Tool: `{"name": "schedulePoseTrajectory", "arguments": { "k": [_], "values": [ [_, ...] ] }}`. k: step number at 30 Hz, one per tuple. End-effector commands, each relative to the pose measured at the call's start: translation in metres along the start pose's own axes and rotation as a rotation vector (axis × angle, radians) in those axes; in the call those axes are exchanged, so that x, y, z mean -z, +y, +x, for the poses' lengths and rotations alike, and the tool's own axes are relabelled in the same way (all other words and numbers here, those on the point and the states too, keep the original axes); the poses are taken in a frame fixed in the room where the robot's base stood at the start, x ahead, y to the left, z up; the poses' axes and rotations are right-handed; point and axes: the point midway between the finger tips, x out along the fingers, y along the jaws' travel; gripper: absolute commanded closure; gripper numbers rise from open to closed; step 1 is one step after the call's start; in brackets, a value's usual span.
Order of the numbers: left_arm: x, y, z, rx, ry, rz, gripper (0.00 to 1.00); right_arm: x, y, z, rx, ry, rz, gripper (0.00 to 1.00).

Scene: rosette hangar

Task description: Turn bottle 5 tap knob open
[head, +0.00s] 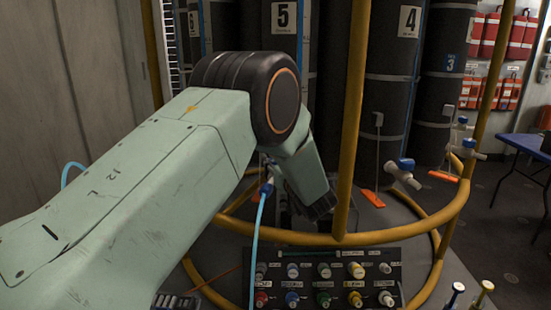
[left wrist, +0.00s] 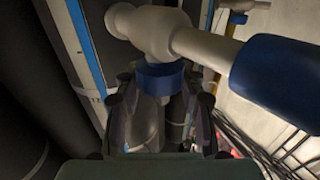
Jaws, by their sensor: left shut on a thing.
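Bottle 5 (head: 283,45) is a tall dark cylinder with a white "5" label, at the top middle of the head view. My left arm crosses in front of it and hides its lower part and its tap. In the left wrist view, a pale tap body (left wrist: 150,30) runs across the top, with a thick blue end (left wrist: 280,75) to the right. A blue knob (left wrist: 160,78) sits below the tap body. My left gripper (left wrist: 163,98) has its dark fingers on both sides of the knob, shut on it. My fingertips are hidden in the head view. My right gripper is not in view.
Bottle 4 (head: 396,65) and bottle 3 (head: 443,75) stand to the right, with taps (head: 405,170) sticking out. A yellow rail (head: 350,120) curves around the bottles. A panel of coloured knobs (head: 325,278) lies in front. A blue table (head: 525,147) stands at far right.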

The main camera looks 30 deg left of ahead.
Motion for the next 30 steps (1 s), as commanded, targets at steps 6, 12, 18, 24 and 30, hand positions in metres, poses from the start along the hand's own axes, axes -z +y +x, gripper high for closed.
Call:
{"name": "schedulePoseTrajectory", "arguments": {
  "k": [6, 12, 18, 24, 30],
  "values": [
    [-0.0034, 0.0001, -0.0003, 0.11, -0.006, 0.001, 0.92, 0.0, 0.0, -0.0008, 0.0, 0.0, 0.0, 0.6],
    [-0.0031, -0.0007, 0.0001, 0.171, -0.006, 0.001, 0.92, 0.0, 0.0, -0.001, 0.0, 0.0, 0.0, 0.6],
    [-0.0032, -0.0016, 0.0003, 0.195, -0.006, 0.002, 0.92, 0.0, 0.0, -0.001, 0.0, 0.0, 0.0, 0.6],
    [-0.003, -0.0019, 0.0004, 0.199, -0.005, 0.002, 0.92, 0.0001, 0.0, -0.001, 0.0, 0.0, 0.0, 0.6],
    [-0.0028, -0.0021, 0.0005, 0.199, -0.005, 0.001, 0.58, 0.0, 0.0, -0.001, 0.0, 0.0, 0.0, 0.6]
  ]
}}
